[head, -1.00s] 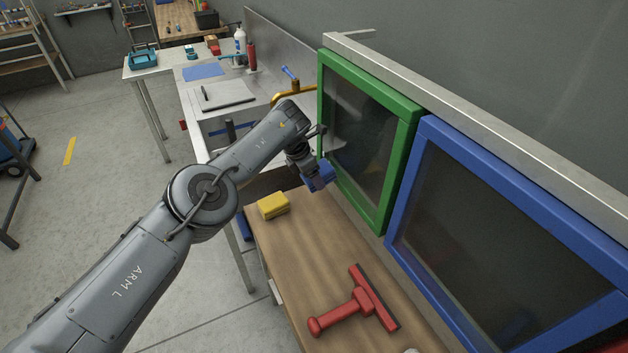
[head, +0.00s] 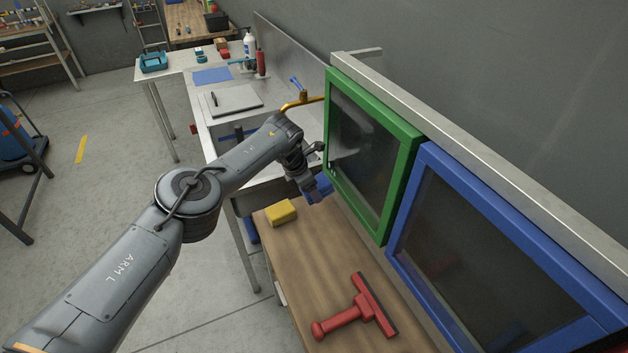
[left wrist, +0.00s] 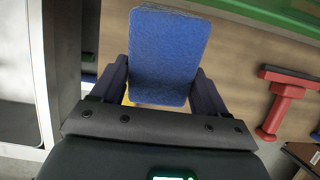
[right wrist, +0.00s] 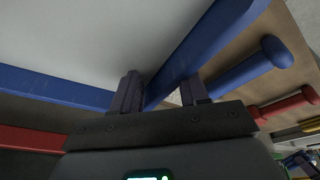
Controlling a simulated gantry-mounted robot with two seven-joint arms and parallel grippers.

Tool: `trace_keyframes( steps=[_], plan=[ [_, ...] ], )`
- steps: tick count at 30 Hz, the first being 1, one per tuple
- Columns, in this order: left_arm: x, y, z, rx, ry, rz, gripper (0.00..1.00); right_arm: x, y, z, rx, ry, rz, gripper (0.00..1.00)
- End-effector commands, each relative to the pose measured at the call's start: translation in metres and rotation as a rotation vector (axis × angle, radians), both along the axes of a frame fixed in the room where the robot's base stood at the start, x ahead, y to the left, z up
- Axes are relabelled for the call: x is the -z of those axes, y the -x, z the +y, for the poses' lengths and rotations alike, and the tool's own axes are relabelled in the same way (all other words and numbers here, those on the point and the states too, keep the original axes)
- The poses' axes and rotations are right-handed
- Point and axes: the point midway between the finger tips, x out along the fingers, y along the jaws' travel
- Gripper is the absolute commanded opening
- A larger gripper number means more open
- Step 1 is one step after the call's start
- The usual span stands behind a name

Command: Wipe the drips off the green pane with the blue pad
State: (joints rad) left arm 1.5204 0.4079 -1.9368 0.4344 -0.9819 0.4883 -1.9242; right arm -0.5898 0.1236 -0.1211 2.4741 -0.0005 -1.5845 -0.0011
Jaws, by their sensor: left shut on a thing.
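The green pane (head: 368,150) is a dark glass panel in a green frame, set against the wall. I cannot make out single drips on it, only a pale sheen. My left gripper (head: 308,182) is shut on the blue pad (head: 320,188), which is low, by the pane's lower left corner. The left wrist view shows the pad (left wrist: 168,58) between both fingers, with the green frame's edge (left wrist: 262,12) beyond it; they look apart there. My right gripper (right wrist: 160,92) appears only in the right wrist view, open, with its fingers apart near a blue frame (right wrist: 50,86).
A yellow sponge (head: 281,212) and a red squeegee (head: 358,308) lie on the wooden bench (head: 315,262). A blue-framed pane (head: 500,255) adjoins the green one on the right. A blue handle (right wrist: 250,68) lies beside my right gripper. A brass tap (head: 303,99) stands left of the green pane.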

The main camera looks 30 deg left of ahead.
Motion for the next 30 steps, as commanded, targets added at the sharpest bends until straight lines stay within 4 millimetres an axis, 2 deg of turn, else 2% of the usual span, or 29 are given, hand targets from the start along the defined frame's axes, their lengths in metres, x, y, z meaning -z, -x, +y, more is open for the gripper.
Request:
trace_keyframes(
  steps=[1, 6, 21, 30],
  plan=[
    [-0.004, 0.003, 0.002, 0.000, 0.001, 0.003, 0.45, -0.015, -0.002, -0.001, 0.002, 0.000, -0.012, 0.43],
    [-0.004, 0.008, 0.006, -0.001, 0.001, 0.003, 0.45, -0.035, -0.005, -0.001, 0.004, 0.000, -0.023, 0.43],
    [-0.005, 0.028, 0.018, -0.001, 0.001, 0.002, 0.45, -0.082, -0.006, 0.001, 0.006, -0.007, -0.020, 0.43],
    [-0.001, 0.037, 0.024, -0.001, 0.000, 0.000, 0.45, -0.095, -0.006, 0.001, 0.005, -0.007, -0.020, 0.43]
  ],
)
